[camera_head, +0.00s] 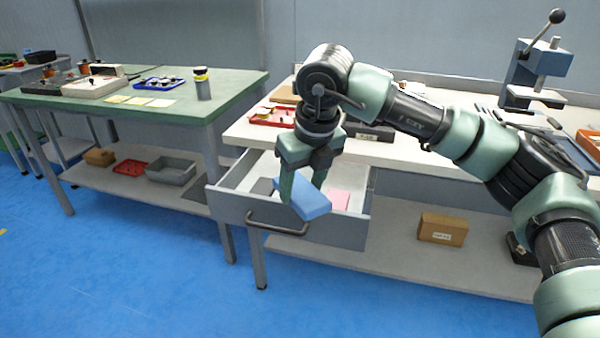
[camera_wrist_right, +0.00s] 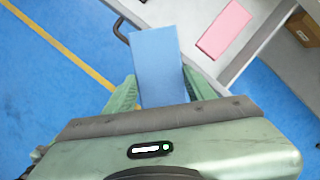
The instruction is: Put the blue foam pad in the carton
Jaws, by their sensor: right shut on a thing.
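The blue foam pad (camera_head: 303,198) is held in my right gripper (camera_head: 303,183), above the front of the open drawer. In the right wrist view the pad (camera_wrist_right: 156,55) sits between the two green fingers, sticking out beyond them. A brown cardboard carton (camera_head: 442,229) with a white label stands on the lower shelf under the right bench; I cannot tell whether its top is open. A corner of a brown box also shows in the right wrist view (camera_wrist_right: 305,28). My left gripper is not in view.
The grey drawer (camera_head: 337,228) is pulled out and contains a pink pad (camera_head: 339,199). Its handle (camera_head: 277,224) juts forward. The right bench (camera_head: 243,134) carries trays and a lever press (camera_head: 535,70). A green-topped table (camera_head: 226,88) stands to the left. The blue floor in front is clear.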

